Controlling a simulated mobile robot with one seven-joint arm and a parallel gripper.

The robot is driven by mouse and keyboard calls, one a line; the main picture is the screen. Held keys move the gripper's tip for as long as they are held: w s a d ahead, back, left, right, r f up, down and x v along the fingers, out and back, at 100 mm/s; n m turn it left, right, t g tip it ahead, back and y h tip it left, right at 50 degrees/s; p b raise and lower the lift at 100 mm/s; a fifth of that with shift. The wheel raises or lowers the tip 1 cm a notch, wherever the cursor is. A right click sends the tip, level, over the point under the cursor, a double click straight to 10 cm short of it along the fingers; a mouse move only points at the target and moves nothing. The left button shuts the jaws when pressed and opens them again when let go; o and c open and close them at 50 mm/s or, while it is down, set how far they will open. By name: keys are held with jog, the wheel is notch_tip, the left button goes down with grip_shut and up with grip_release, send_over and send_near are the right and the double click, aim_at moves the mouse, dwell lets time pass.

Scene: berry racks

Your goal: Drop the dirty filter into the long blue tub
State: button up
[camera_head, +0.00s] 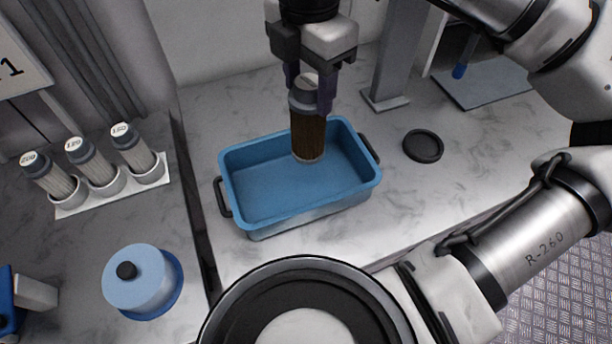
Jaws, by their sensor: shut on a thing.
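The dirty filter (308,136) is a brown cylinder with a grey cap, held upright. My gripper (309,93) is shut on its grey cap, with dark fingers on either side. The long blue tub (240,212) stands on the marbled counter with a black handle at each end. The filter is over the right, far part of the tub, and its lower end shows against the tub's inside. I cannot tell whether the filter touches the tub floor. No other thing shows inside the tub.
A white rack (69,210) with three pale, numbered filters stands at the left. A light-blue lidded pot (137,278) is at the lower left. A black round disc (423,146) lies right of the tub, near a grey post (386,97). My arm covers the lower right.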

aim_at(308, 116)
jog(key=shift+f+b, duration=1.75)
jog(key=shift+f, duration=1.25)
jog(key=o, duration=1.4)
jog(key=shift+r, duration=0.1)
notch_tip(308, 116, up, 14)
jog(key=shift+f+b, duration=0.1)
jog(key=shift+b, duration=0.55)
jog(key=shift+s, duration=0.1)
